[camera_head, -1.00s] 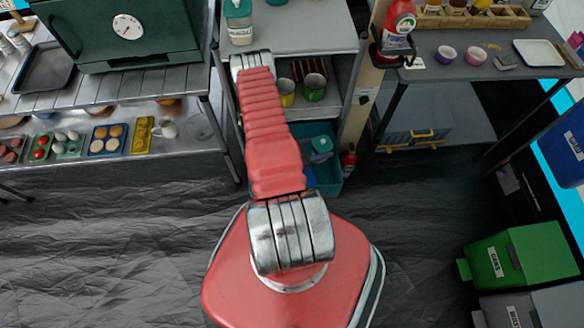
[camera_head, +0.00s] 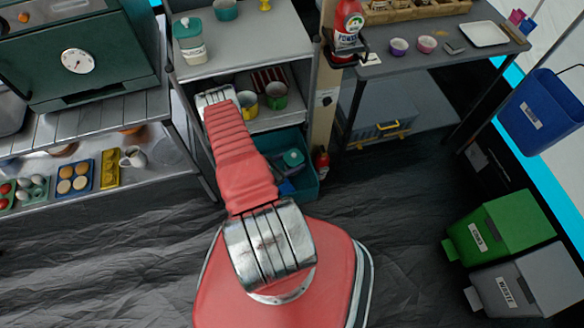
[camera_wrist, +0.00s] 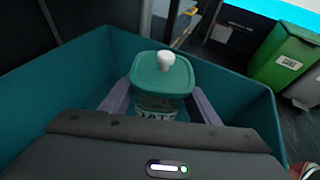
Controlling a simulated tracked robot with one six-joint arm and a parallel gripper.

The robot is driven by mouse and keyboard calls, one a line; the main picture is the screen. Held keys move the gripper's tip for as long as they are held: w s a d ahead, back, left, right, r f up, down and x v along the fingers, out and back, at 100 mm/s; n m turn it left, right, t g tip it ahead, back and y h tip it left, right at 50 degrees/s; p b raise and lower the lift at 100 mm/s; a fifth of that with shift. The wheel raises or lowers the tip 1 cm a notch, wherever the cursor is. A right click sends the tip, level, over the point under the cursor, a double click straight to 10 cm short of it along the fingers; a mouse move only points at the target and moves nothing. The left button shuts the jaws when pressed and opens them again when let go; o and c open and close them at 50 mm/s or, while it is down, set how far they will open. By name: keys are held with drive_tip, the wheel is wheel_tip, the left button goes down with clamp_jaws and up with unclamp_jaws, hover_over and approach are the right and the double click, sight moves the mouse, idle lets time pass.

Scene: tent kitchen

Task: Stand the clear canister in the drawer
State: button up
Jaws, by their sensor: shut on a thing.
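The clear canister (camera_wrist: 155,102) has a teal lid with a white knob and a label that reads like "OATS". My gripper (camera_wrist: 162,98) is shut on it, one pale purple finger at each side. The canister looks roughly upright within the walls of the teal drawer (camera_wrist: 75,82); its base is hidden, so I cannot tell whether it touches the floor. In the head view the drawer (camera_head: 308,180) is low under the grey shelf unit, with the canister's teal lid (camera_head: 293,158) inside. My arm hides part of the drawer there.
Another teal-lidded canister (camera_head: 190,42) stands on the shelf top. A wooden post and a red bottle (camera_head: 321,160) are close on the drawer's right. Green and grey bins stand at right.

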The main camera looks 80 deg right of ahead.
idle(0.3)
drive_tip(key=shift+f, duration=2.05)
drive_tip(key=shift+f, duration=0.1)
drive_tip(key=o, duration=1.4)
drive_tip(key=shift+v, duration=6)
